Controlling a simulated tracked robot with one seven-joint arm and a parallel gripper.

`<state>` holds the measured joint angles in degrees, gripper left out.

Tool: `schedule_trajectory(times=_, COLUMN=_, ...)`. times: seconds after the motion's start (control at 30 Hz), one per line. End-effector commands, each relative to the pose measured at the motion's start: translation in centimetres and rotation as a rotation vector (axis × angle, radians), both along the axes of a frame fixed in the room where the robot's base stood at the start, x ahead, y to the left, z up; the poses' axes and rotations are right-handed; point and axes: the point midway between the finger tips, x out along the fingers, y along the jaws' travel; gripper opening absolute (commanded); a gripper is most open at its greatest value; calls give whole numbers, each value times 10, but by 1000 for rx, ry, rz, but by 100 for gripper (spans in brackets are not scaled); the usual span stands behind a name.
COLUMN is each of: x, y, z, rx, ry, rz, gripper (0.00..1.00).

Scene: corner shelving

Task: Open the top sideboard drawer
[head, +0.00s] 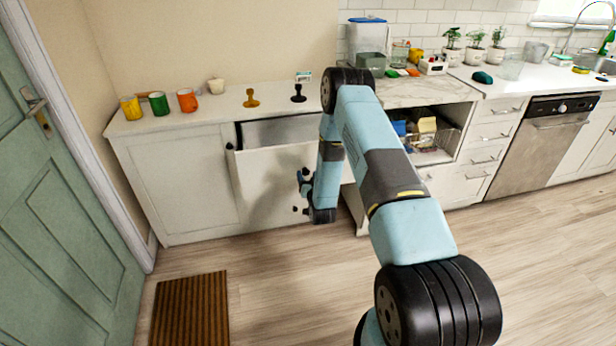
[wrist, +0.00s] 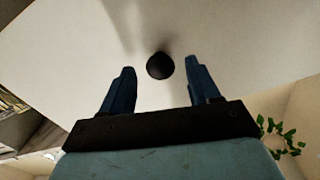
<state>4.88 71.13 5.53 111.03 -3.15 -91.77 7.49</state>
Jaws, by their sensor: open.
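The white sideboard (head: 180,185) stands against the wall. Its top drawer (head: 262,180) is pulled out, with its front clear of the cabinet and the grey inside showing above it. My gripper (head: 303,183) is in front of the drawer front, near its right side, partly hidden by my arm. In the wrist view, a dark round knob (wrist: 160,65) stands on the pale front. The fingers of my gripper (wrist: 160,75) are apart on both sides of the knob, with a gap to each, so it is not clamped.
Mugs (head: 159,103) and stamp-like items (head: 251,98) stand on the sideboard top. An open compartment with a wire basket (head: 430,150) is to the right. A green door (head: 60,190) is at the left. A brown mat (head: 190,310) lies on the floor, which is otherwise clear.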

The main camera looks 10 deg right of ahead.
Motion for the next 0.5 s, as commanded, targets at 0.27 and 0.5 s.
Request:
schedule_trajectory(times=0.27, x=-52, y=0, z=-1, rx=0, ry=3, rz=0, gripper=61)
schedule_trajectory(times=0.5, x=-97, y=-1, z=-2, rx=0, ry=4, rz=-1, gripper=61)
